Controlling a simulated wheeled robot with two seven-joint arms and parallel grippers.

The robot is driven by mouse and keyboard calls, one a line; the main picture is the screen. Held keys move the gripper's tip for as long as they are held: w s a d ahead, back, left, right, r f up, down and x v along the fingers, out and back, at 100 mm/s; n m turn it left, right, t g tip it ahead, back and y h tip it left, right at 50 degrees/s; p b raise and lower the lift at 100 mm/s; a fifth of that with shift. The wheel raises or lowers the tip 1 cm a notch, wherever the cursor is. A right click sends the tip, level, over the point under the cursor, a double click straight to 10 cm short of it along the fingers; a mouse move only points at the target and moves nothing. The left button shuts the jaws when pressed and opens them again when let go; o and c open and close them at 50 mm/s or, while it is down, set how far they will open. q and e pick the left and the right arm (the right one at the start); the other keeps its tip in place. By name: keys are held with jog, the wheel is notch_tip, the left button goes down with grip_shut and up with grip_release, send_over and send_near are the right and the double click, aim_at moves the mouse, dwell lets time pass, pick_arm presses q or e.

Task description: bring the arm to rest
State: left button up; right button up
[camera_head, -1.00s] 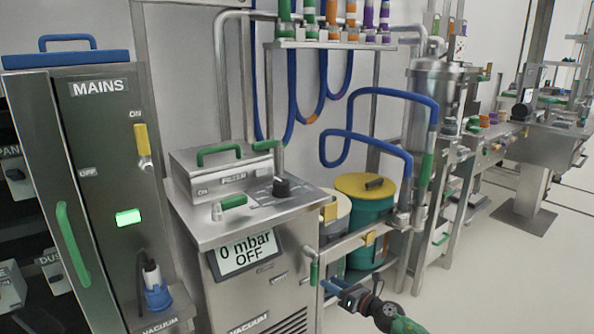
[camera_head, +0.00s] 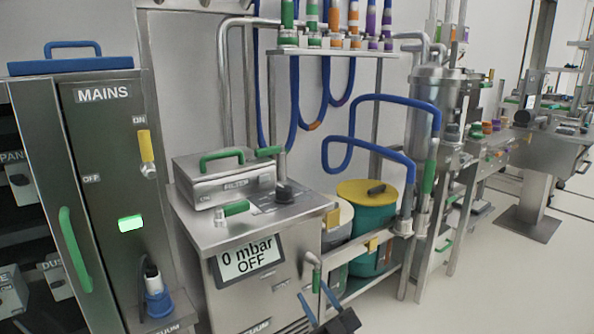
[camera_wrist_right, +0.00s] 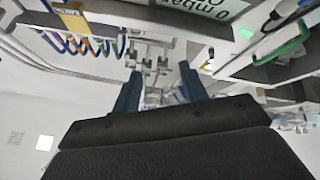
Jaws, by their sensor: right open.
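My right gripper (camera_head: 315,297) is at the bottom edge of the head view, in front of the vacuum cabinet (camera_head: 250,300) and near its right front corner. Its two blue fingers are apart with nothing between them. The right wrist view also shows the fingers (camera_wrist_right: 160,74) spread and empty, above the dark gripper body. Most of the right arm is below the head view. My left gripper is not in view.
The vacuum cabinet carries a display (camera_head: 247,259) reading "0 mbar OFF". The MAINS cabinet (camera_head: 105,170) stands left. A teal bin with a yellow lid (camera_head: 360,190) is on a frame to the right. Pale floor (camera_head: 490,290) is clear at the right.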

jog(key=s+f+m+t+h, duration=0.1)
jog(key=s+f+m+h, duration=0.8)
jog(key=s+f, duration=0.75)
pick_arm(q)
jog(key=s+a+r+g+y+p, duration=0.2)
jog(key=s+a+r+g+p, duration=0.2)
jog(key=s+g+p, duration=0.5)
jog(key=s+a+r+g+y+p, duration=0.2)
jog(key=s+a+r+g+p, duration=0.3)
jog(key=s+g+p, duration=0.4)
jog(key=p, duration=0.4)
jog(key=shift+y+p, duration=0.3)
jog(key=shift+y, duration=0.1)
pick_arm(e)
jog(key=s+d+r+g+h, duration=0.1)
jog(key=s+d+r+g, duration=0.2)
jog(key=s+g, duration=0.3)
jog(key=s+d+r+g+h, duration=0.1)
jog(key=s+d+r+g, duration=0.2)
jog(key=s+g, duration=0.3)
jog(key=s+d+r+m+g+h, duration=0.1)
jog(key=s+d+r+g+h, duration=0.1)
jog(key=s+g, duration=0.4)
jog(key=shift+s+d+r, duration=0.2)
jog(key=shift+d+r, duration=0.45)
jog(key=shift+d, duration=0.05)
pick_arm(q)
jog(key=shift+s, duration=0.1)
